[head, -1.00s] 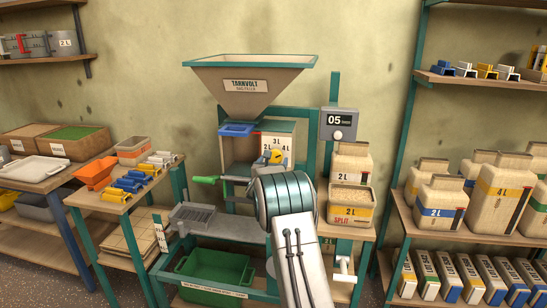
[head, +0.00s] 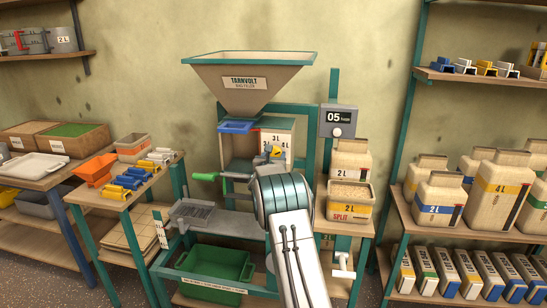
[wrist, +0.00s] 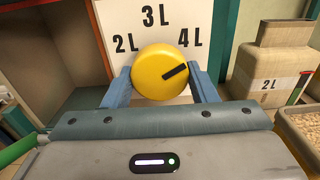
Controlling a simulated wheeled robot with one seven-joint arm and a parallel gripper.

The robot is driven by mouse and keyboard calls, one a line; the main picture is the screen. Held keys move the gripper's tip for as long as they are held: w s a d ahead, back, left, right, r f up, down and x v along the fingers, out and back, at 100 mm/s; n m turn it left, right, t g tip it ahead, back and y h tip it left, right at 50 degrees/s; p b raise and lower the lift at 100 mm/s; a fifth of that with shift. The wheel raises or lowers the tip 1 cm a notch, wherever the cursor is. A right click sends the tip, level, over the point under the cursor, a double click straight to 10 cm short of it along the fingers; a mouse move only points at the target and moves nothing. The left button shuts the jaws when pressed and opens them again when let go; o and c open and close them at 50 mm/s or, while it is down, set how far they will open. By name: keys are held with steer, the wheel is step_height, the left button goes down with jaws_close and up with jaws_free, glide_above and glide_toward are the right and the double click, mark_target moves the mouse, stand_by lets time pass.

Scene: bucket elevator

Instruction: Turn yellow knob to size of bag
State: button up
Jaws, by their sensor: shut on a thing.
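The yellow knob (wrist: 152,80) sits on a white dial plate (wrist: 110,15) marked 2 L, 3 L and 4 L. Its black pointer line points right and slightly up, below the 4 L mark. My gripper (wrist: 162,88) is shut on the knob, with one blue finger on each side. In the head view the knob (head: 275,151) is partly covered by my gripper and arm. A bag (head: 351,163) labelled 2 L stands right of the machine, behind a bin (head: 350,212) marked SPLIT; it also shows in the wrist view (wrist: 268,62).
The hopper (head: 245,80) is above the dial. A green-handled lever (head: 206,177) sticks out left, over a grey grated tray (head: 192,212). A green crate (head: 215,265) is below. Labelled bags (head: 492,190) fill the right shelf. A display (head: 338,120) reads 05.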

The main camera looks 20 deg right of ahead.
steer(key=shift+a+f+b, duration=0.1)
steer(key=shift+b, duration=0.3)
steer(key=n+b, duration=0.7)
steer(key=n, duration=0.5)
steer(key=shift+r, duration=0.2)
steer(key=n, duration=0.6)
steer(key=shift+r+p, duration=0.2)
steer(key=shift+p, duration=0.2)
steer(key=n+p, duration=0.1)
steer(key=n, duration=0.5)
steer(key=shift+p, duration=0.3)
